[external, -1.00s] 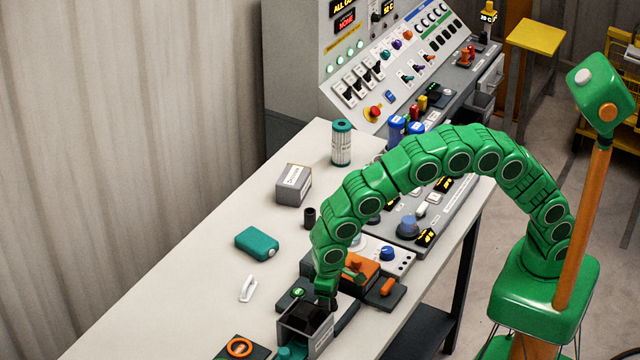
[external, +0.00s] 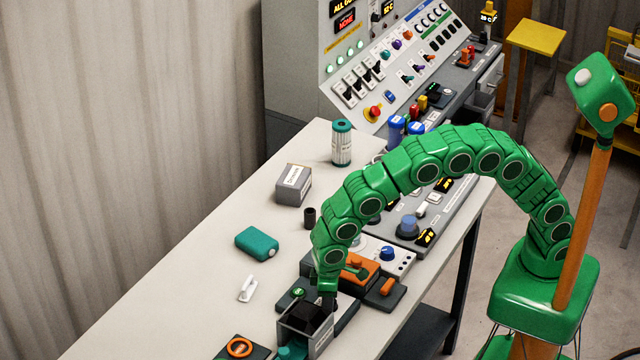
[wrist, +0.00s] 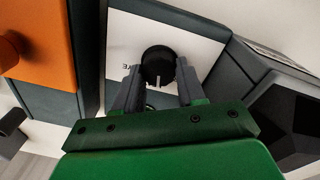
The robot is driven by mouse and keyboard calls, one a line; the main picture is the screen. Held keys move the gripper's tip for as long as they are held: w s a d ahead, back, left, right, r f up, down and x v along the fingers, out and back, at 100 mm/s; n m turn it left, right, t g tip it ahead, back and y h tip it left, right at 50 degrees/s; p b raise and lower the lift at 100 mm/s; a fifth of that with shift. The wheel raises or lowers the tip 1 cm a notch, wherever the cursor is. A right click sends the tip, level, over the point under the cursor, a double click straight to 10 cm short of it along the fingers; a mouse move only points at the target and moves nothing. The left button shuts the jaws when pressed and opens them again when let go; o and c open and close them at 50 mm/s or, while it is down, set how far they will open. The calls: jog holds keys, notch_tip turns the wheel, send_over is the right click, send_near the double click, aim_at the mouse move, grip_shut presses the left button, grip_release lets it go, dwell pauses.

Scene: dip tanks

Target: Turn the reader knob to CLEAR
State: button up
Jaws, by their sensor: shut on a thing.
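The reader knob (wrist: 158,62) is a round black knob on a white plate in the wrist view. A pale pointer line on it points toward the bottom of the picture. My gripper (wrist: 158,78) has one dark finger on each side of the knob and is shut on it. Part of a printed label shows left of the knob, too little to read; no CLEAR mark can be made out. In the external view my gripper (external: 328,298) reaches down at the front of the bench, and my arm hides the knob.
In the wrist view an orange block (wrist: 38,45) stands close on the left and a dark grey open box (wrist: 285,105) close on the right. In the external view a teal case (external: 258,243) and a white clip (external: 247,288) lie left of my arm. The bench's left side is mostly clear.

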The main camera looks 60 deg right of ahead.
jog(key=n, duration=0.4)
jog(key=shift+s, duration=0.1)
jog(key=shift+n, duration=2.2)
jog(key=o, duration=1.1)
jog(key=shift+c, duration=0.2)
jog(key=shift+r, duration=0.1)
jog(key=shift+s+r, duration=0.15)
jog(key=shift+r, duration=3.65)
jog(key=shift+a, duration=0.1)
